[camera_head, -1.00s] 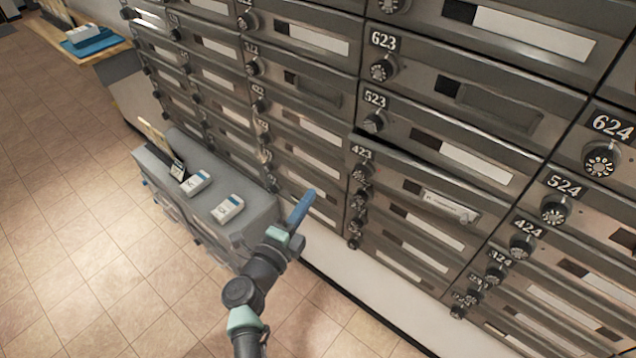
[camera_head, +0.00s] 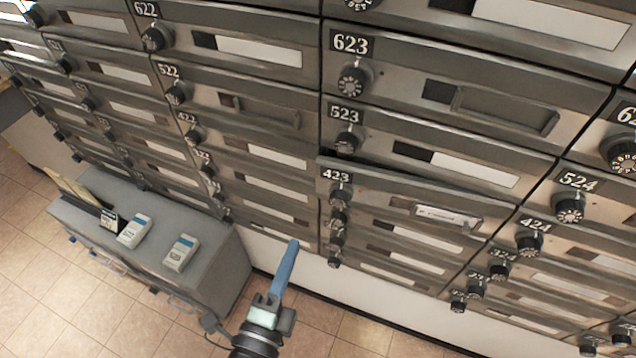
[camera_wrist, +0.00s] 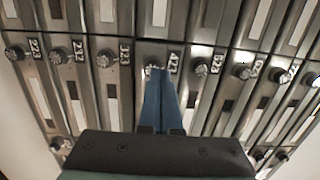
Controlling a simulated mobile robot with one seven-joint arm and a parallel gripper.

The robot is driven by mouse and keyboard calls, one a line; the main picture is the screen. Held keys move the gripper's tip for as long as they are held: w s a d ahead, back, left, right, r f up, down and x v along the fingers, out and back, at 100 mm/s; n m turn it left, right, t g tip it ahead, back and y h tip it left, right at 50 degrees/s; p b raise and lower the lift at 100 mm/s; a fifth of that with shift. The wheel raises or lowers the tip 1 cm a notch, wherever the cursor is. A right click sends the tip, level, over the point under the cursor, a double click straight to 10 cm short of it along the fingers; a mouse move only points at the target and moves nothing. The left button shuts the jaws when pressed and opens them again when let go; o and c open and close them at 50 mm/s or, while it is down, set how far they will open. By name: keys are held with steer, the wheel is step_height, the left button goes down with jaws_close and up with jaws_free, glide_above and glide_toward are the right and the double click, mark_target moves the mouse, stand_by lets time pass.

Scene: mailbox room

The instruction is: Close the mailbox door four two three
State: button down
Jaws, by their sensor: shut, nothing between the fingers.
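Mailbox door 423 (camera_head: 385,202) is in the middle column of the grey mailbox wall in the head view. It carries a dial and a pale name slip. A dark gap along its top edge shows it standing slightly ajar. My gripper (camera_head: 292,244) has shut blue fingers with nothing between them. It is left of and below the door in the head view. In the wrist view my gripper (camera_wrist: 157,75) points at the wall, its fingertips overlapping a dial beside a label that looks like 423 (camera_wrist: 174,62). I cannot tell whether they touch it.
Doors 523 (camera_head: 445,160) and 623 (camera_head: 400,85) lie above it, and 424 (camera_head: 560,262) to the right. A grey cabinet (camera_head: 215,262) with small boxes on top stands at the left against the wall. Tiled floor (camera_head: 110,325) is clear in front.

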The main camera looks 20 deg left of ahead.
mark_target(320, 182)
steer(key=w, duration=1.2)
steer(key=shift+w+a, duration=0.3)
steer(key=shift+w, duration=0.3)
